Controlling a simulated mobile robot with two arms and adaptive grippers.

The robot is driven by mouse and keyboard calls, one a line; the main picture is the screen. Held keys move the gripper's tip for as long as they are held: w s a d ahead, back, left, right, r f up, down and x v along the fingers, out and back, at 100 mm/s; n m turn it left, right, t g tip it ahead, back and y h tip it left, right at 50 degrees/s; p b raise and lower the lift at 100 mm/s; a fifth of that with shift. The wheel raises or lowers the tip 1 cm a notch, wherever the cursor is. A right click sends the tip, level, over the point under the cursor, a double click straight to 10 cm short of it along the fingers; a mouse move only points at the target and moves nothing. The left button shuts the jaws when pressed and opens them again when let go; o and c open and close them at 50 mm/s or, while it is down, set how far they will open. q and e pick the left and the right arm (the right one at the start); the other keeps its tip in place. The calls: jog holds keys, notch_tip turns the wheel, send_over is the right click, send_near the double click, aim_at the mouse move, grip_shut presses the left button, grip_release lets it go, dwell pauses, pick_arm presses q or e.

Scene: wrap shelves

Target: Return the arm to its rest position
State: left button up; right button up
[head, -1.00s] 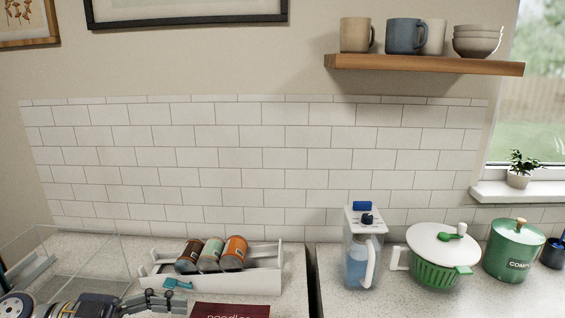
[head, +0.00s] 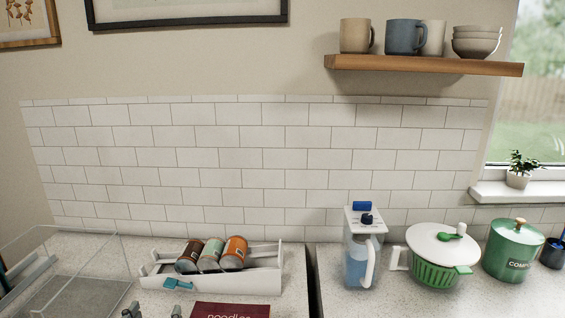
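My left gripper (head: 153,311) is at the bottom edge of the head view, left of centre. Only the tips of its two fingers show, standing apart with nothing visible between them. They are in front of the white can rack (head: 225,284) and left of the dark red noodles package (head: 230,311). The rest of the gripper and its arm are below the picture. My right gripper is not in view.
The rack holds three cans (head: 211,254) and has a teal clip (head: 177,284) on its front. A clear bin (head: 75,285) stands at the left. A water pitcher (head: 357,262), a green colander (head: 436,275) and a compost bin (head: 513,252) stand at the right.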

pick_arm(q)
jog(key=s+f+g+y, duration=0.2)
jog(key=s+f+g, duration=0.5)
jog(key=s+f, duration=0.55)
jog(key=s+d+f+m+g+h, duration=0.1)
jog(key=s+d+f+g, duration=0.25)
jog(key=s, duration=0.25)
jog(key=s+d+f+g+h, duration=0.1)
jog(key=s+d+f+g, duration=0.1)
jog(key=s+f+g, duration=0.35)
notch_tip(320, 180, down, 26)
jog(key=s, duration=0.3)
jog(key=s+a+f+b, duration=0.1)
jog(key=s+a+f, duration=0.2)
jog(key=s+f, duration=1.3)
jog(key=shift+s+f+m+y+b, duration=0.2)
jog(key=shift+s+m+y+b, duration=0.1)
jog(key=shift+m, duration=0.1)
